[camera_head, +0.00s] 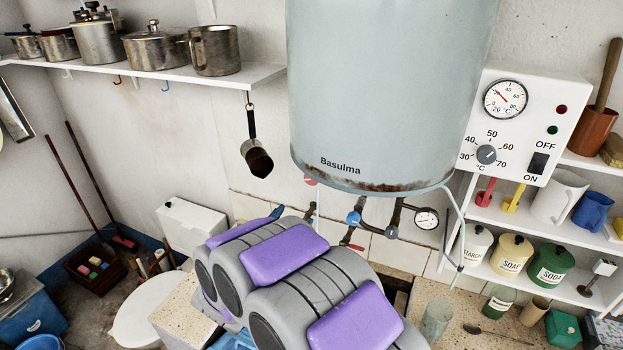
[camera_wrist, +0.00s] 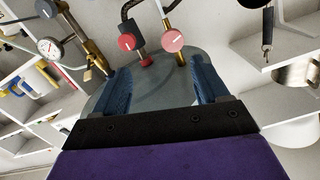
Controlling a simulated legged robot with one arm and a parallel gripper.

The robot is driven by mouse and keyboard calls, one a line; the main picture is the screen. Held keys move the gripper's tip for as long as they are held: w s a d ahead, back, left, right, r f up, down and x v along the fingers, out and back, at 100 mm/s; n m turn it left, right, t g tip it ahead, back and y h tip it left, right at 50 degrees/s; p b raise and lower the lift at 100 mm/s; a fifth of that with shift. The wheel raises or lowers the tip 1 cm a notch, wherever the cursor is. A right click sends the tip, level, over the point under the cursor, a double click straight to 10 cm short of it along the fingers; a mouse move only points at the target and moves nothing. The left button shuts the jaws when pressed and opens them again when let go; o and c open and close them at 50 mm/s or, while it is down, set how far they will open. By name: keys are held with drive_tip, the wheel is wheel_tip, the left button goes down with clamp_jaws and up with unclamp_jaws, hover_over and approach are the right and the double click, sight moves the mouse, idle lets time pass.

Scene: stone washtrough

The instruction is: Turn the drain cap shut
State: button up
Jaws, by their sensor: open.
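The drain cap cannot be told for certain among the fittings under the boiler (camera_head: 390,95). In the wrist view, two round red knobs with white marks show beyond the fingers: a left red knob (camera_wrist: 129,41) and a right red knob (camera_wrist: 173,40) on a brass stem. A smaller red piece (camera_wrist: 146,61) sits just below them. My gripper (camera_wrist: 163,75) is open with its blue fingers wide apart, and nothing is gripped. The knobs appear beyond the fingertips. In the head view, one red knob (camera_head: 311,180) shows at the boiler's lower edge, and my arm hides most of the gripper.
A blue knob (camera_head: 354,218) and a round gauge (camera_head: 427,218) hang on pipes below the boiler. A pot shelf (camera_head: 240,78) and a hanging ladle (camera_head: 256,158) are at left.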

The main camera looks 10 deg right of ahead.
drive_tip(key=f+b+v, duration=0.1)
drive_tip(key=b+v, duration=0.1)
drive_tip(key=v, duration=1.5)
drive_tip(key=shift+a+r, duration=0.15)
drive_tip(key=shift+r, duration=0.35)
